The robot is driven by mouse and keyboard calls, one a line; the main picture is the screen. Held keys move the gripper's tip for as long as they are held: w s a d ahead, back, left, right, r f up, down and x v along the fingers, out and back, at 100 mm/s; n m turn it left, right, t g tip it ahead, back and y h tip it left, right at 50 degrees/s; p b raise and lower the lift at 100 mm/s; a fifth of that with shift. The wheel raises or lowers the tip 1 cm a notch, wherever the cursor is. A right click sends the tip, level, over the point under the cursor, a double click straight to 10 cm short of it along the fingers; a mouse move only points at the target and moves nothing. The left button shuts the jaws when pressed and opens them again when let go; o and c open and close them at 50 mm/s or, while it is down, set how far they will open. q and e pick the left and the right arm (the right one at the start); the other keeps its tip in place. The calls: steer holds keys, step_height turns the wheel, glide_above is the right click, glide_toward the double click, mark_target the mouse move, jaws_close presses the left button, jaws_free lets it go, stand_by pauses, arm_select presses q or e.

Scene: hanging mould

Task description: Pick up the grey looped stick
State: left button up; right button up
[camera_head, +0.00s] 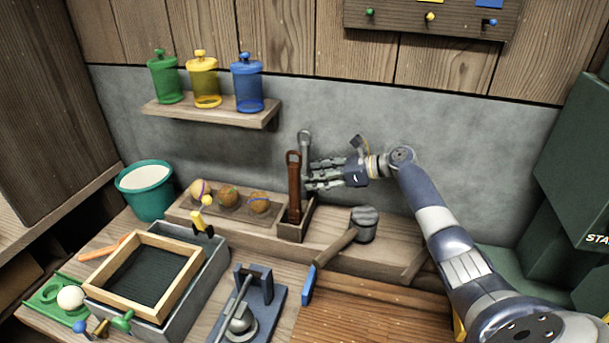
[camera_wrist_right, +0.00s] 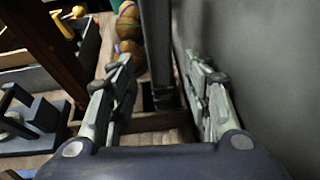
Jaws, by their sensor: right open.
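The grey looped stick (camera_head: 305,146) stands upright in a small wooden holder (camera_head: 294,231) by the wall, its loop at the top. A brown looped stick (camera_head: 294,188) stands in front of it and hides its lower part. My right gripper (camera_head: 312,175) is open, coming from the right, with its fingertips close to the grey stick. In the right wrist view, a dark grey upright shape (camera_wrist_right: 160,55), seemingly the grey stick, shows between the spread fingers (camera_wrist_right: 160,75). Contact cannot be told. My left gripper is not in view.
The brown stick (camera_wrist_right: 45,50) is left of the fingers in the wrist view. Several patterned balls (camera_head: 228,196) sit left of the holder. A mallet (camera_head: 364,224) lies to the right. The grey wall (camera_head: 430,130) is close behind. A shelf (camera_head: 215,113) carries three jars.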

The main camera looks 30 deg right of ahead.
steer(key=x, duration=0.4)
steer(key=shift+w, duration=0.25)
steer(key=shift+r, duration=0.1)
steer(key=shift+c, duration=0.6)
jaws_close()
